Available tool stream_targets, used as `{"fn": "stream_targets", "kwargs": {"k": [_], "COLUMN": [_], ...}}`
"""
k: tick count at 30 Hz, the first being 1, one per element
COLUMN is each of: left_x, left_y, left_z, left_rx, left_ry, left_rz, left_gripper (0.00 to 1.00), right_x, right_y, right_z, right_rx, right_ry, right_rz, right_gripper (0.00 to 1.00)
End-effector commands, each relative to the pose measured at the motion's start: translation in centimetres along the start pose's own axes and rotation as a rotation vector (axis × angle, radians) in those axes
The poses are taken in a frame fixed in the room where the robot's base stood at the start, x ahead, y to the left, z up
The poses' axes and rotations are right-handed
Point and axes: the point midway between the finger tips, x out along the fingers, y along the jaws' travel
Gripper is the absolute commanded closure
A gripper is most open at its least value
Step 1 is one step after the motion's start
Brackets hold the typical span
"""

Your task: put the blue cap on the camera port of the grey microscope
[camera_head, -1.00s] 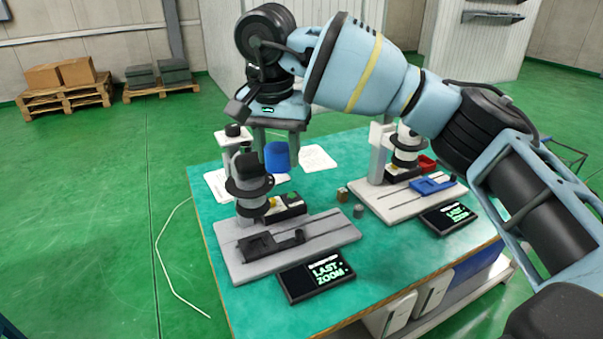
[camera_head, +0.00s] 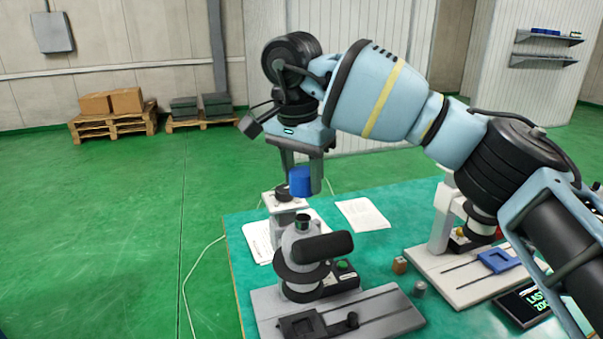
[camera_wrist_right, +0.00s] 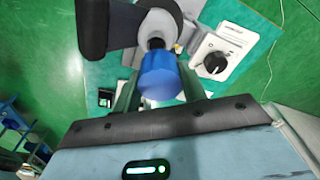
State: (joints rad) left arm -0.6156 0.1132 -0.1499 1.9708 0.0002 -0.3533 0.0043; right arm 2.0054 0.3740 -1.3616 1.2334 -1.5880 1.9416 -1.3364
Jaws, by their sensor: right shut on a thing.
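The grey microscope (camera_head: 301,246) stands on a grey base on the green table, its black eyepiece tube (camera_head: 321,248) pointing right. Its camera port (camera_head: 302,221) is a short upright tube with a dark top; a dark round end also shows in the right wrist view (camera_wrist_right: 155,41). My right gripper (camera_head: 303,178) points down, shut on the blue cap (camera_head: 300,184). In the head view the cap appears just above the port, with a small gap. In the right wrist view the cap (camera_wrist_right: 161,76) sits between the fingers and covers part of the port. My left gripper is out of view.
A second, whiter microscope (camera_head: 445,215) with a blue part (camera_head: 497,261) on its base stands at the right. A white device with a black knob (camera_head: 284,197) is behind the grey microscope. Papers (camera_head: 362,214) and small blocks (camera_head: 399,265) lie on the table.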

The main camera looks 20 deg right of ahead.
Motion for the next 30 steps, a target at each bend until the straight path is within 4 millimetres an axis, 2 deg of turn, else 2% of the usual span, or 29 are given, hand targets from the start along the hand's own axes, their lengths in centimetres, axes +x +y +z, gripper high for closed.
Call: {"fn": "stream_targets", "kwargs": {"k": [5, 13, 21, 30], "left_x": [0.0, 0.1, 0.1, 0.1], "left_y": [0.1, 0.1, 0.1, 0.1], "left_z": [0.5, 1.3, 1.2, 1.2], "left_rx": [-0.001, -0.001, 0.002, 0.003], "left_ry": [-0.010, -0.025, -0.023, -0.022], "left_rz": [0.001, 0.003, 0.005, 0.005], "left_gripper": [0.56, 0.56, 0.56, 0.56], "right_x": [0.3, 2.4, 4.1, 4.7], "right_y": [0.0, 0.0, 0.0, 0.0], "right_z": [0.0, 0.2, 0.5, 0.6], "right_rx": [-0.001, -0.001, 0.000, 0.000], "right_ry": [0.000, 0.000, 0.000, 0.000], "right_rz": [0.001, 0.003, 0.001, 0.000], "right_gripper": [0.80, 0.80, 0.80, 0.80]}}
